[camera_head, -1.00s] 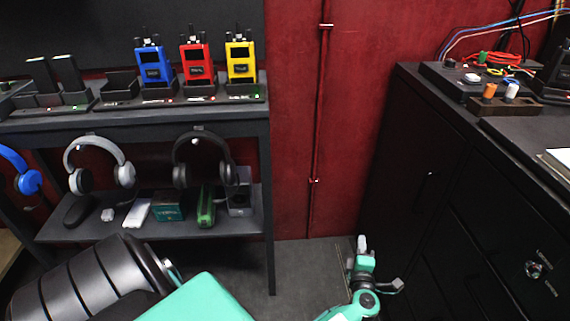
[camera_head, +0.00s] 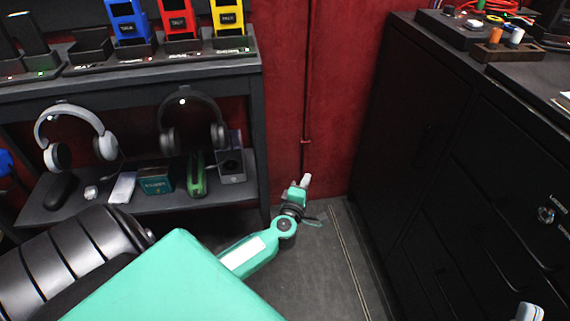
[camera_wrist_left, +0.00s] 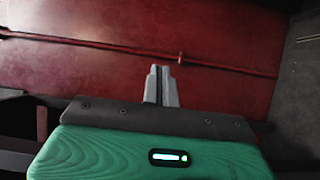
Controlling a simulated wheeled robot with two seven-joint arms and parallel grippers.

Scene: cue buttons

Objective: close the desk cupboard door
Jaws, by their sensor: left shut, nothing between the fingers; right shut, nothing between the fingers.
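The dark desk cupboard door (camera_head: 412,120) is the left part of the black desk front in the head view. It looks about flush with the front; I cannot tell whether a small gap is left. My left gripper (camera_head: 305,181) is shut and empty, in front of the red wall, left of the door and apart from it. In the left wrist view its two fingers (camera_wrist_left: 161,86) lie together against the red wall. A pale tip of my right gripper (camera_head: 529,312) shows at the bottom right edge, in front of the drawers; most of it is out of view.
Drawers with a round lock (camera_head: 546,215) stand right of the door. Cables and spools (camera_head: 497,36) are on the desk top. A dark shelf (camera_head: 240,75) with radios and headphones stands at left. Grey floor (camera_head: 325,265) is clear between shelf and desk.

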